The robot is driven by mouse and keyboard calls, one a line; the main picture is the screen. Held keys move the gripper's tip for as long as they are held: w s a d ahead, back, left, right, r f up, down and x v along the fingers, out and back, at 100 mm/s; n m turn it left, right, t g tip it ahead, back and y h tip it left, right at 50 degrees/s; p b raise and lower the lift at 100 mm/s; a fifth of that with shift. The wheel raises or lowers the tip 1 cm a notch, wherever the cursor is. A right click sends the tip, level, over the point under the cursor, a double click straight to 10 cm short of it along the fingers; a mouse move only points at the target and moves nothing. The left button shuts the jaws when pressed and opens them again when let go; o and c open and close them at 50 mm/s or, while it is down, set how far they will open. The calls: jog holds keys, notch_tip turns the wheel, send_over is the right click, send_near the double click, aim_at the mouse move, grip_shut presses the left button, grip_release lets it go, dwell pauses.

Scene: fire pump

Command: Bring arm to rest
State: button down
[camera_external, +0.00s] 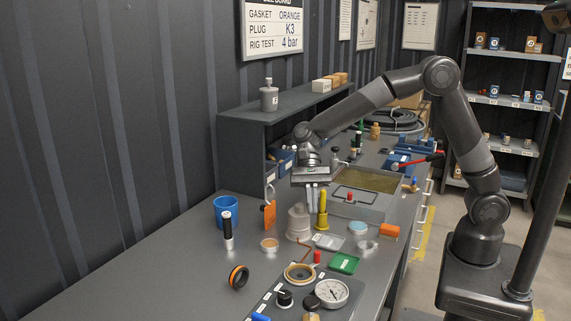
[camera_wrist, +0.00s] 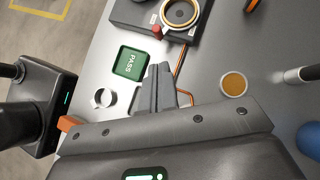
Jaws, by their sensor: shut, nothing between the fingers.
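My gripper (camera_external: 315,198) is shut and empty, pointing down above the workbench (camera_external: 180,285). In the wrist view its fingers (camera_wrist: 160,88) lie together over the bench. In the external view the fingertips are just above or behind a grey stepped cylinder (camera_external: 298,222), beside a yellow upright tool (camera_external: 322,210); I cannot tell whether they touch. My arm reaches out over the bench from its base at the right, with the elbow raised.
Near my gripper are a green PASS tray (camera_wrist: 130,62), a pressure gauge (camera_external: 332,293), an orange tag (camera_external: 269,215) and a blue cup (camera_external: 227,211). A grey shelf (camera_external: 240,115) stands along the wall. Open bench lies at the front left.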

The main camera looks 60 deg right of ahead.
jog(key=s+d+r+n+t+h, duration=0.2)
jog(key=s+d+r+n+t, duration=0.1)
jog(key=s+d, duration=0.4)
jog(key=s+d+r+n+t+h, duration=0.3)
jog(key=s+d+n, duration=0.2)
jog(key=d, duration=0.7)
jog(key=s+d+r+n+t+h, duration=0.2)
jog(key=s+d+r+n+t, duration=0.1)
jog(key=s+d, duration=0.6)
jog(key=shift+s+d+n+t+h, duration=0.25)
jog(key=shift+s+n+t+h, duration=0.15)
jog(key=shift+t, duration=0.2)
dwell(0.9)
